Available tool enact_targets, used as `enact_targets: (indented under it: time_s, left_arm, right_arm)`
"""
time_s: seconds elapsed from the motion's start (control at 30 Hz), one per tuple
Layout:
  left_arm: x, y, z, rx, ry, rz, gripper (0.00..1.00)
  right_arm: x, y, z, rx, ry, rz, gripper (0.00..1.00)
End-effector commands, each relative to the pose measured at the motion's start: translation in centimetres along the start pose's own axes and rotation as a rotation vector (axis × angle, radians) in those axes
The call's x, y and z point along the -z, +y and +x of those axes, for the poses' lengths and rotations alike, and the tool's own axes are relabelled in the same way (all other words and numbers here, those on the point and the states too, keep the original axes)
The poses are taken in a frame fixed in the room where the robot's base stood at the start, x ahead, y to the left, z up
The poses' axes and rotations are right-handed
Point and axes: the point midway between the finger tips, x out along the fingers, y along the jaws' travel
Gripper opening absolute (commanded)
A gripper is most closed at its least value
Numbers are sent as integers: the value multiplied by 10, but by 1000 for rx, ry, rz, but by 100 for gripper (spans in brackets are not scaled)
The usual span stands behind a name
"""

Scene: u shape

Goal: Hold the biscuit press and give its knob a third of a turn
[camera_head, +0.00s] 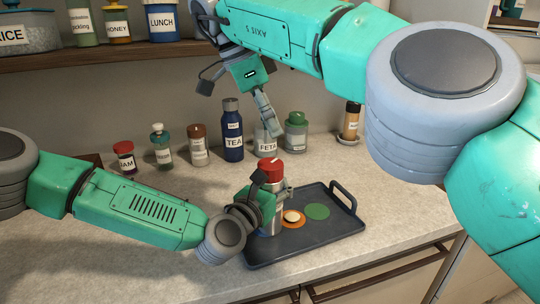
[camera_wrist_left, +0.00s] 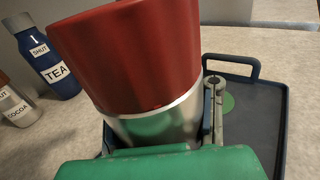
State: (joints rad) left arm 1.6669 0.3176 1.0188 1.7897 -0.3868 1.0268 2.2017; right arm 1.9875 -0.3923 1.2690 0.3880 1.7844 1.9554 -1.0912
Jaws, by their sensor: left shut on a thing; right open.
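The biscuit press stands upright on the dark tray (camera_head: 336,222), with a red knob (camera_head: 271,170) on top and a metal body (camera_head: 272,221) below. My left gripper (camera_head: 268,196) is shut around the press body, under the knob. In the left wrist view the red knob (camera_wrist_left: 130,58) fills the middle, with a shiny metal band (camera_wrist_left: 160,125) beneath it. The lower part of the press is partly hidden by my gripper. My right gripper (camera_head: 268,128) is open and empty, pointing down above and behind the knob, apart from it.
On the tray are an orange disc (camera_head: 300,222) with a pale round piece and a green disc (camera_head: 317,211). Labelled jars and a blue TEA bottle (camera_head: 232,135) line the wall behind. A shelf (camera_head: 130,52) with jars is above. Bare counter (camera_head: 90,255) lies in front.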

Motion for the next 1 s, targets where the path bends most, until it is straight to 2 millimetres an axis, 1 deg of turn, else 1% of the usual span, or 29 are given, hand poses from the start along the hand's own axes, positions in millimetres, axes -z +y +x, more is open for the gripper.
enact_targets:
  time_s: [0.4,0.43,0.47,0.5,0.53,0.87,0.93,1.0]
  left_arm:
    - [0,0,0,-1,0,0,0]
    - [0,0,0,-1,0,0,30]
    - [0,0,0,-1,0,0,40]
    - [0,0,0,-1,0,0,54]
    - [0,0,0,-1,0,0,63]
    - [0,0,-1,0,0,0,63]
    - [0,0,-5,0,1,0,63]
    - [0,0,-13,0,1,0,63]
  right_arm:
    - [0,0,0,0,0,0,67]
    - [0,0,0,0,0,0,67]
    - [0,0,0,0,0,0,67]
    - [0,0,0,0,0,0,67]
    - [0,0,0,0,0,0,67]
    - [0,0,0,0,0,0,67]
    - [0,0,0,0,0,0,67]
    - [0,0,0,0,0,0,67]
